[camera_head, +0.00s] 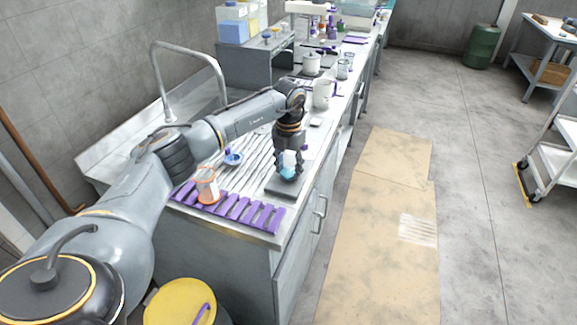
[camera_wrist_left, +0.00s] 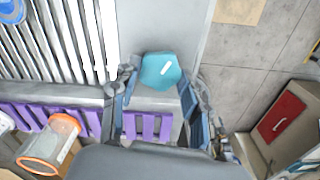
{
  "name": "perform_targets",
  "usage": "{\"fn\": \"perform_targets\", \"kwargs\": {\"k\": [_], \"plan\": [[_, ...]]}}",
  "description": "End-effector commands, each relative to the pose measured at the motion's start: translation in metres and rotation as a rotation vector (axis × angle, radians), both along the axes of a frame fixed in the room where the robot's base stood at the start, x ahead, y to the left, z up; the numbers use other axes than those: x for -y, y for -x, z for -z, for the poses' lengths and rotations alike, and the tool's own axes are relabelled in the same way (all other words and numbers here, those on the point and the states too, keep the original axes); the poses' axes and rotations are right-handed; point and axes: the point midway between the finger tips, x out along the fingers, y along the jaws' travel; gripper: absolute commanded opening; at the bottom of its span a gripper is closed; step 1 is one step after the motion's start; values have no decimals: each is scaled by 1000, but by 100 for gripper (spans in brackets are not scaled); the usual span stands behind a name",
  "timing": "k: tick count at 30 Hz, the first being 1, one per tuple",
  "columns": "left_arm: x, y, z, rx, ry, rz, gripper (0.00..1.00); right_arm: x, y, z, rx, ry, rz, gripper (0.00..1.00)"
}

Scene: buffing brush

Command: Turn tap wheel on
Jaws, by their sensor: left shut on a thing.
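A teal rounded knob (camera_head: 288,173), which looks like the tap wheel, sits over a dark grey block (camera_head: 285,187) near the front end of the counter. It also shows in the left wrist view (camera_wrist_left: 161,70), with a short white bar on its face. My left gripper (camera_head: 289,167) points down from above and is shut on the knob, its fingers on either side. In the left wrist view the two fingers (camera_wrist_left: 158,88) flank the knob. A curved metal faucet (camera_head: 188,50) stands at the back by the wall. My right gripper is not in view.
A ribbed draining surface (camera_head: 222,180) with purple strips (camera_head: 232,208) lies left of the knob. An orange-rimmed jar (camera_head: 207,186) and a small blue dish (camera_head: 233,159) stand there. A white pitcher (camera_head: 322,93) stands farther back.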

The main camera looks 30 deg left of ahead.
Motion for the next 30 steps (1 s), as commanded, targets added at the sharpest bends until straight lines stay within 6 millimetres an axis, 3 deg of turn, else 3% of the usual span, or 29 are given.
{"fn": "perform_targets", "kwargs": {"k": [15,30], "plan": [[1,-1,-1,1,1,-390,14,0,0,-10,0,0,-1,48],[0,-1,-1,2,0,-497,14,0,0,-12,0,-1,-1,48]]}}
